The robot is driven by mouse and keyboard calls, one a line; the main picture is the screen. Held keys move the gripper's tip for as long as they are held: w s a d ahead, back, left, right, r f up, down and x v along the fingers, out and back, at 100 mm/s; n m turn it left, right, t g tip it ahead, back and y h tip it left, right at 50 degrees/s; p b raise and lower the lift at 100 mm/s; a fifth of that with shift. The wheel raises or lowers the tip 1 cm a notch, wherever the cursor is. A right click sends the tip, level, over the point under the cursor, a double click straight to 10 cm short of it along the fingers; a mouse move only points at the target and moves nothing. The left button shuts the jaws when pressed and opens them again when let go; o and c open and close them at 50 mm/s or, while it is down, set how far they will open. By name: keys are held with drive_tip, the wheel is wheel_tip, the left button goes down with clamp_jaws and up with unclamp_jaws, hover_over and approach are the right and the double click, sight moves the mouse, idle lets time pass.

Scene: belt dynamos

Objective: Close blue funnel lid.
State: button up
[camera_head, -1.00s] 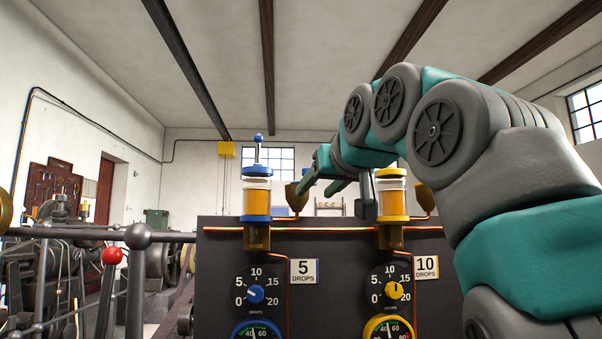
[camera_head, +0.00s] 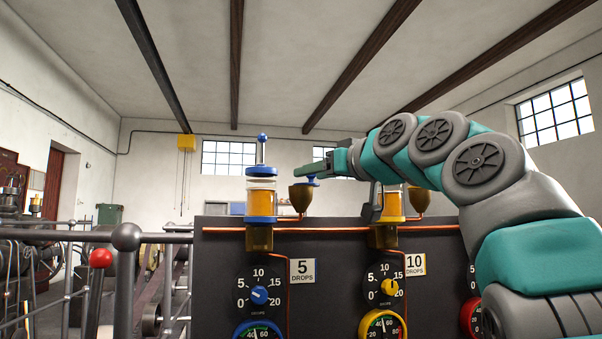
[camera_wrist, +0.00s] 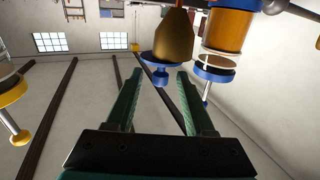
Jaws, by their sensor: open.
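The brown blue-lid funnel (camera_head: 302,198) stands right of the blue-capped oiler (camera_head: 261,197) on the dark panel. Its blue lid (camera_head: 313,181) shows at the funnel's top, partly behind my gripper. In the wrist view, where the scene appears upside down, the blue lid (camera_wrist: 160,58) overlaps the mouth of the funnel (camera_wrist: 174,38), shifted to one side. Its small blue knob (camera_wrist: 162,78) lies between my fingers. My gripper (camera_wrist: 160,75) is open, with a finger on either side of the knob and gaps visible. I cannot tell whether the lid is fully seated.
The yellow oiler (camera_head: 391,205) and its brown funnel (camera_head: 419,200) stand to the right, near my arm. The blue oiler's upright rod (camera_head: 261,150) rises close left of the gripper. The dark panel (camera_head: 330,260) carries dials below. Space above is free.

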drive_tip(key=p+x, duration=0.1)
drive_tip(key=x, duration=0.4)
drive_tip(key=shift+p, duration=0.3)
drive_tip(key=shift+s, duration=0.1)
clamp_jaws()
